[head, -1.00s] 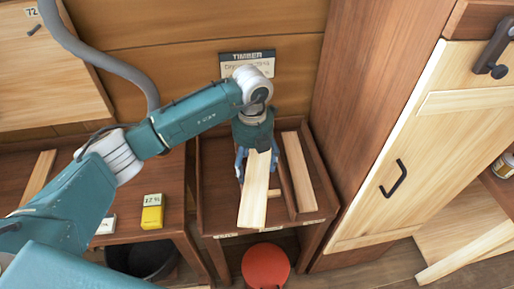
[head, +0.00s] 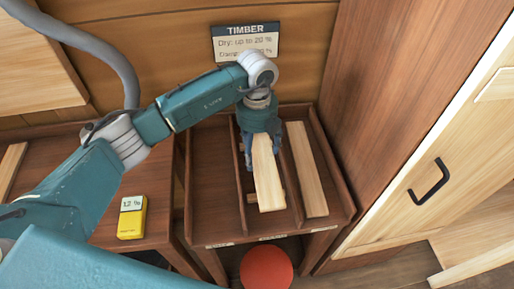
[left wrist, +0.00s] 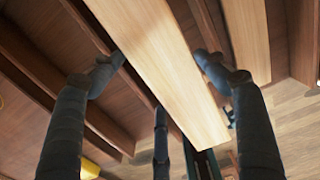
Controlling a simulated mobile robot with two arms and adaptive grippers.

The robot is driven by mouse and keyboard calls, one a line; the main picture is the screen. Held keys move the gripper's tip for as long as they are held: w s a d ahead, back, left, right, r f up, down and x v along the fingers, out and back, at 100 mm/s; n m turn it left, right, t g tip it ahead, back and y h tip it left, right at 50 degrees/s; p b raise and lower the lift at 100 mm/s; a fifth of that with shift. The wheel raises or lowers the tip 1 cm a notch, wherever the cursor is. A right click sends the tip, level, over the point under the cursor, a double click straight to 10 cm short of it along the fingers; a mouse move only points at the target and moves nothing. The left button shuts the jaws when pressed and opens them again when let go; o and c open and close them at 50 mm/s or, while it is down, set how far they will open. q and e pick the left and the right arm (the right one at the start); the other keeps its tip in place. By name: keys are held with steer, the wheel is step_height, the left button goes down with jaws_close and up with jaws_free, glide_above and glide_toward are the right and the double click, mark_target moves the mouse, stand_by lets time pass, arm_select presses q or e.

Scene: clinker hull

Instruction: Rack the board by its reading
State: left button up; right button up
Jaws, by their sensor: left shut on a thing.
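My left gripper (head: 264,148) is shut on a pale board (head: 268,180), one finger on each side of it. The board is at the middle bay of the timber rack (head: 212,205), lengthwise along the bay; I cannot tell whether it touches the bottom. The left wrist view also shows the held board (left wrist: 160,65) between the fingers. A second pale board (head: 308,175) lies in the right bay. The left bay is empty. A yellow moisture meter (head: 132,218) shows what looks like 12 %. The timber sign (head: 246,43) reads "Dry: up to 20 %"; its lower line is partly hidden. My right gripper is out of view.
The meter lies on a brown bench (head: 95,215) left of the rack, with another strip of wood (head: 12,165). A red round-topped object (head: 266,268) stands below the rack front. A tall cabinet with a pale door (head: 400,205) closes off the right side.

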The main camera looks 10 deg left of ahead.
arm_select(q)
steer(key=shift+s+f, duration=0.15)
steer(key=shift+f, duration=0.45)
step_height(320, 180, down, 5)
steer(key=b, duration=0.3)
steer(key=shift+b, duration=0.4)
steer(key=shift+f, duration=0.2)
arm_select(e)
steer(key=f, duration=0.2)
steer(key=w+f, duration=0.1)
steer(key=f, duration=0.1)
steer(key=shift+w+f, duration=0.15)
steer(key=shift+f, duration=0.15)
arm_select(q)
steer(key=shift+f+b, duration=0.15)
steer(key=shift+b, duration=0.15)
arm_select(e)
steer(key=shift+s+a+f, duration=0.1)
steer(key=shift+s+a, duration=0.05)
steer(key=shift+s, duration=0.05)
arm_select(q)
steer(key=shift+f, duration=0.25)
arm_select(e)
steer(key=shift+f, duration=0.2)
arm_select(q)
steer(key=o, duration=1.4)
